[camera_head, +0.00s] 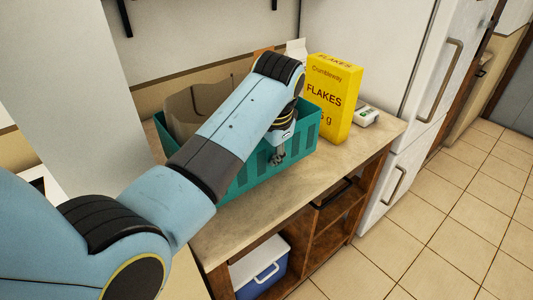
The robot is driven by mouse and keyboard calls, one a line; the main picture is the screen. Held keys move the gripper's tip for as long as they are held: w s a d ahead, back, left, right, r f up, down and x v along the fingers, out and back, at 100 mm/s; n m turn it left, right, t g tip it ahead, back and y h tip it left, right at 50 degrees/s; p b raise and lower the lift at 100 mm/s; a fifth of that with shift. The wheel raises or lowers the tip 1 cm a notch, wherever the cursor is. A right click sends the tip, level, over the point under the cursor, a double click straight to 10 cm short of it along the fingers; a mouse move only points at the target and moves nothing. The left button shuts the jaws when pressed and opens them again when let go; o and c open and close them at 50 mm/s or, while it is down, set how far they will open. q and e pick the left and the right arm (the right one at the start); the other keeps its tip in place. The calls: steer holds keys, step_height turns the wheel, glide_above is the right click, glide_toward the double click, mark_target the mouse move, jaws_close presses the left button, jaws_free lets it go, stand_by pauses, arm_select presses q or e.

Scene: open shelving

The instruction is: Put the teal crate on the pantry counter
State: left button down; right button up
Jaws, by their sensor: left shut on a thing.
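The teal crate (246,172) has slatted sides and is at the pantry counter (262,205), over its back left part. It looks level, and its base appears to be on or very close to the wooden top; I cannot tell which. My left gripper (279,158) is shut on the crate's near wall, toward its right end. My left arm crosses in front of the crate and hides its middle and much of its inside. My right gripper is not in view.
A brown paper bag (195,108) shows in the crate. A yellow flakes box (334,98) and a small white-green pack (365,116) stand to its right. A blue-white cooler (262,270) sits on the shelf below. A white fridge (425,90) stands right; tiled floor is clear.

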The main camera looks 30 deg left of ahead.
arm_select(q)
steer(key=shift+s+d+x, duration=0.15)
steer(key=shift+s+x, duration=0.05)
steer(key=shift+x, duration=0.85)
steer(key=shift+s+d+x, duration=0.1)
steer(key=shift+s+x, duration=0.05)
steer(key=shift+x, duration=0.85)
steer(key=shift+s+d+x, duration=0.15)
steer(key=shift+s+x, duration=0.05)
steer(key=shift+x, duration=0.85)
steer(key=shift+f, duration=0.1)
steer(key=c, duration=1.5)
jaws_free()
steer(key=shift+s+f, duration=0.1)
steer(key=shift+s, duration=0.05)
steer(key=p+v, duration=0.7)
steer(key=p, duration=0.1)
steer(key=b, duration=0.1)
glide_toward(271, 176)
steer(key=shift+v, duration=1.35)
